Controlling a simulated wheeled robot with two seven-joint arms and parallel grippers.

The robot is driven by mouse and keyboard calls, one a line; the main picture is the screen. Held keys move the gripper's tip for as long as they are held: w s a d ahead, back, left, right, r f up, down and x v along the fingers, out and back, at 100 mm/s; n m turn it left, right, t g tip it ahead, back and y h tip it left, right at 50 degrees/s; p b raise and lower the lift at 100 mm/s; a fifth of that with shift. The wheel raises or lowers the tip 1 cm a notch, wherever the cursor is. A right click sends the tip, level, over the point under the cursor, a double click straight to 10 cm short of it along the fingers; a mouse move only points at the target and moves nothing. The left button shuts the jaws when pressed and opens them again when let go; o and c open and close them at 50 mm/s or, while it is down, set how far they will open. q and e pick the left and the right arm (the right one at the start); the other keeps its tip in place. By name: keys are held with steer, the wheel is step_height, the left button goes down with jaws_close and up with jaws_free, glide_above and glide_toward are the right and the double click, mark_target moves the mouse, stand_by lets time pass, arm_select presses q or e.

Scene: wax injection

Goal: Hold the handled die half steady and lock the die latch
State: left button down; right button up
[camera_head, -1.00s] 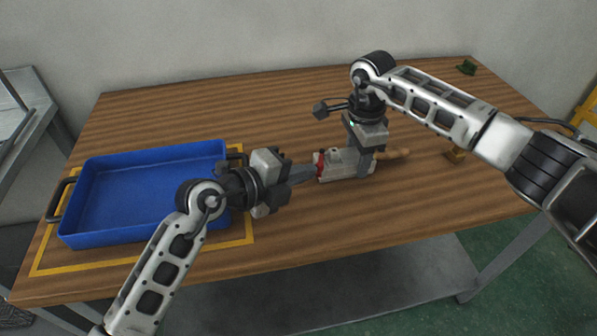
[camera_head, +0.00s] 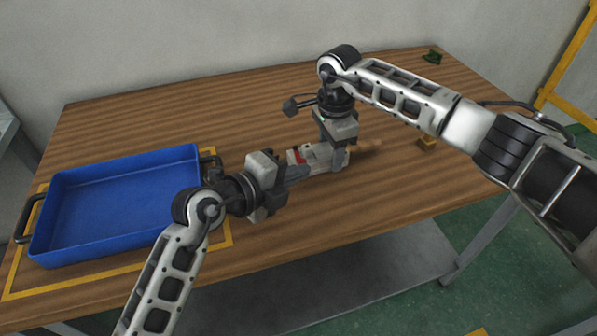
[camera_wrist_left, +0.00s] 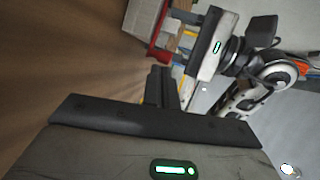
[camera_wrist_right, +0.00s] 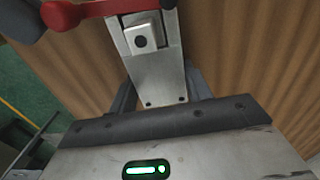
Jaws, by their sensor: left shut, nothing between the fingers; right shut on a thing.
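The light metal die (camera_head: 322,154) lies on the wooden table, with a wooden handle (camera_head: 368,146) at its right end. Its red latch (camera_head: 297,156) is at the left end and also shows in the left wrist view (camera_wrist_left: 158,55) and the right wrist view (camera_wrist_right: 85,12). My right gripper (camera_head: 336,160) points down and is shut on the die (camera_wrist_right: 152,75) near the handle. My left gripper (camera_head: 303,171) is shut and empty. Its fingertips are close beside the die's near side, by the latch. I cannot tell whether they touch, or whether the latch is locked.
A blue tray (camera_head: 50,253) stands inside a yellow outline at the left of the table. A small yellow-brown block (camera_head: 428,144) lies right of the handle. A green object (camera_head: 432,57) is at the far right corner. The table behind the die is clear.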

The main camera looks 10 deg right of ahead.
arm_select(q)
steer(key=shift+w+a, duration=0.4)
steer(key=shift+a, duration=0.2)
steer(key=shift+s+a+r, duration=0.1)
steer(key=shift+a, duration=0.05)
steer(key=s+a+r, duration=0.1)
steer(key=s+a, duration=0.1)
steer(key=s+a+r, duration=0.1)
steer(key=s+a, duration=0.1)
steer(key=s+a+r, duration=0.1)
steer(key=s+a, duration=0.1)
steer(key=shift+s+a, duration=0.15)
steer(key=shift+s, duration=0.05)
steer(key=w+a, duration=0.1)
steer(key=a, duration=0.1)
steer(key=w+a, duration=0.1)
steer(key=shift+w+a, duration=0.15)
steer(key=shift+a, duration=0.25)
steer(key=x, duration=1)
steer(key=d, duration=0.1)
steer(key=s+d, duration=0.1)
steer(key=d, duration=0.1)
steer(key=shift+s+d, duration=0.2)
steer(key=shift+d, duration=0.15)
steer(key=shift+a, duration=0.15)
steer(key=shift+w+a, duration=0.1)
